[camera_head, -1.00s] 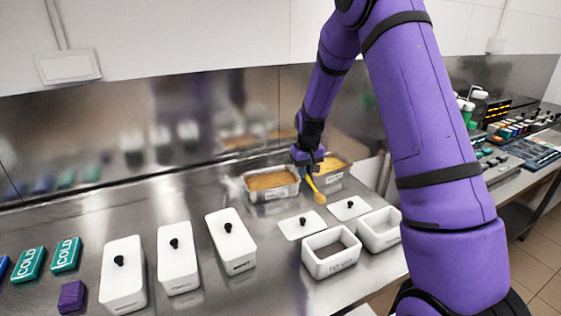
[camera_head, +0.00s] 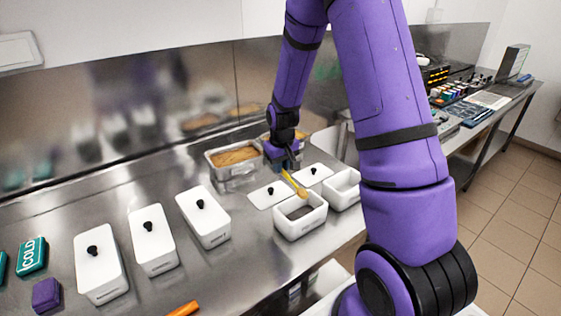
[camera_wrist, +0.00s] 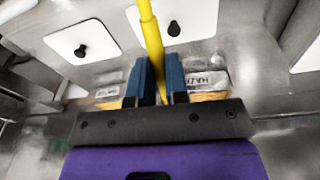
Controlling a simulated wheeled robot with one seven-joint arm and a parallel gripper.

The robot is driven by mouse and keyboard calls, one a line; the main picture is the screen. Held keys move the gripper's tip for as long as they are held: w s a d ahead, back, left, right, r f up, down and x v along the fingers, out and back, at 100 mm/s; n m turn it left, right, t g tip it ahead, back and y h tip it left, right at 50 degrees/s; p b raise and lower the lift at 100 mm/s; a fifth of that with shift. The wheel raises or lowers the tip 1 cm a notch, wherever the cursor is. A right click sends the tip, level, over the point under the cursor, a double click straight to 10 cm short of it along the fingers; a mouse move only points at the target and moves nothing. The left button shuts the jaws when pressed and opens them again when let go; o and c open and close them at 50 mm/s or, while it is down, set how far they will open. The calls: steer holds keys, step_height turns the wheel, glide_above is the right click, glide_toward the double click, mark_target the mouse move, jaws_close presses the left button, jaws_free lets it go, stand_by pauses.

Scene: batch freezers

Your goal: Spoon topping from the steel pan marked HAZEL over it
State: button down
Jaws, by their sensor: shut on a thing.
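My gripper (camera_head: 284,165) is shut on a yellow spoon (camera_head: 294,184), which slants down to the right with its low end over a white open tub (camera_head: 300,228). The wrist view shows the spoon's handle (camera_wrist: 151,40) between the jaws. The tub holds something brownish-grey. A steel pan (camera_head: 236,171) of tan topping stands behind, left of my gripper. A second steel pan of yellowish topping (camera_head: 298,138) is partly hidden by my gripper. In the wrist view one pan label (camera_wrist: 195,82) appears to read HAZEL, upside down. I cannot tell whether the spoon carries topping.
Two white lids (camera_head: 268,194) (camera_head: 313,174) lie between pans and tubs. Another open white tub (camera_head: 343,190) stands to the right. Several lidded white tubs (camera_head: 152,247) stand left. A COLD block (camera_head: 32,257), purple block (camera_head: 46,294) and orange item (camera_head: 184,309) lie in front.

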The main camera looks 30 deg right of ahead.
steer(key=shift+a+h, duration=0.45)
steer(key=shift+h, duration=0.55)
steer(key=shift+a+f+h, duration=0.15)
steer(key=shift+a+h, duration=0.15)
steer(key=shift+h, duration=0.7)
steer(key=shift+w, duration=0.1)
steer(key=shift+a+f+n+h, duration=0.2)
steer(key=shift+a+f+h, duration=0.15)
steer(key=shift+h, duration=1.55)
steer(key=shift+a+f+n+h, duration=0.25)
steer(key=shift+f+h, duration=0.2)
steer(key=shift+h, duration=1.45)
steer(key=shift+a+f+n+h, duration=0.15)
steer(key=shift+a+f+h, duration=0.25)
steer(key=shift+h, duration=1.5)
steer(key=shift+w+f, duration=0.1)
